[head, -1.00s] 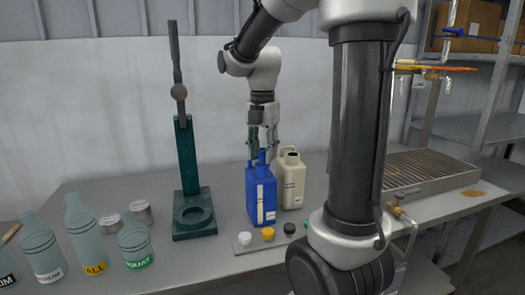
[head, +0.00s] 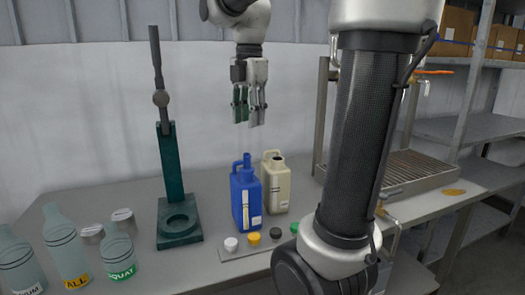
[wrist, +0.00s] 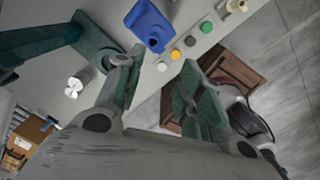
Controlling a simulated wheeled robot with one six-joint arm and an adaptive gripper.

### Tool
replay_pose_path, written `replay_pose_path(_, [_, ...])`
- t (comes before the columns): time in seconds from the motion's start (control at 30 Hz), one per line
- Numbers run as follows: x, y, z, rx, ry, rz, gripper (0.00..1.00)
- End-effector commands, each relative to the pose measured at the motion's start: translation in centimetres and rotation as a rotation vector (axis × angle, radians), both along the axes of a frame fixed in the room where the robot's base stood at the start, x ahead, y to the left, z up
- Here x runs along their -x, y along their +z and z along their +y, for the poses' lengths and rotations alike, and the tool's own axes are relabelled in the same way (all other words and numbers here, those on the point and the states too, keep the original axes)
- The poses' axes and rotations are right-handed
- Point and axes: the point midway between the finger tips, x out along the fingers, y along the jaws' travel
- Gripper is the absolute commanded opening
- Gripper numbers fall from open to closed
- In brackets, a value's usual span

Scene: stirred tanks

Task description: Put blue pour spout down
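A blue jug (head: 246,200) stands upright on the bench; it also shows in the wrist view (wrist: 147,20). A narrow blue upright piece (head: 247,159) is at its top, beside the handle; I cannot tell whether it is a separate pour spout or the jug's own neck. My gripper (head: 248,121) hangs above the jug, fingers pointing down, clear of it. In the wrist view my gripper (wrist: 163,60) is open, with its fingers apart and nothing between them.
A beige jug (head: 276,186) stands close behind the blue one. A strip with several caps (head: 226,256) lies in front. A dark green lever press (head: 171,165) stands left, with glass bottles (head: 66,247) beyond. A grated tray (head: 400,173) is at right.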

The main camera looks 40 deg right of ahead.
Motion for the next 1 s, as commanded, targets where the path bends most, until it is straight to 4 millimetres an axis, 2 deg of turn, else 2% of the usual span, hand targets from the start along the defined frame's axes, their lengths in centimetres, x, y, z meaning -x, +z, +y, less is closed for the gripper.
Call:
replay_pose_path(0.03, [1.6, -0.4, 0.3, -0.006, -0.129, -0.028, 0.38])
replay_pose_path(0.17, [5.7, -2.4, 1.2, -0.058, -0.589, -0.114, 0.38])
replay_pose_path(0.3, [9.7, -5.3, 1.9, -0.161, -1.084, -0.189, 0.38])
replay_pose_path(0.4, [11.8, -7.4, 2.2, -0.245, -1.376, -0.220, 0.38])
replay_pose_path(0.5, [13.2, -9.1, 2.4, -0.316, -1.588, -0.233, 0.38])
replay_pose_path(0.6, [14.0, -10.0, 2.5, -0.363, -1.715, -0.236, 0.38])
replay_pose_path(0.7, [14.2, -10.4, 2.5, -0.383, -1.768, -0.236, 0.38])
replay_pose_path(1.0, [14.2, -10.4, 2.5, -0.384, -1.776, -0.235, 0.38])
